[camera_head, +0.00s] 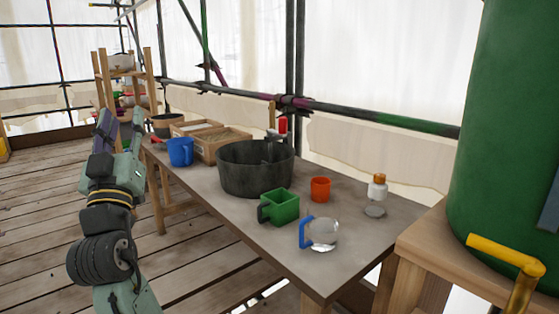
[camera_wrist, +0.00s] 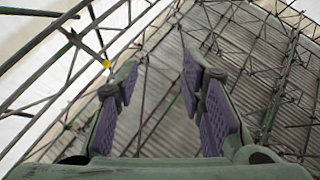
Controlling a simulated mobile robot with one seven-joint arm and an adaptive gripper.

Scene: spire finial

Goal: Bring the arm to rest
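My gripper (camera_head: 121,120) is raised at the left of the head view, beside the table and apart from it, with its fingers pointing up. Its two fingers are spread and nothing is between them. In the wrist view the padded fingers (camera_wrist: 158,80) stand well apart, and behind them are only the corrugated roof and scaffold poles. My arm rises from the bottom left of the head view and touches nothing that I can see.
The long table (camera_head: 225,210) bears a blue mug (camera_head: 180,152), a black tub (camera_head: 243,172), a green square container (camera_head: 284,207), an orange cup (camera_head: 320,189), a white bottle (camera_head: 377,188) and a blue-handled clear vessel (camera_head: 322,234). A green barrel (camera_head: 505,130) stands right.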

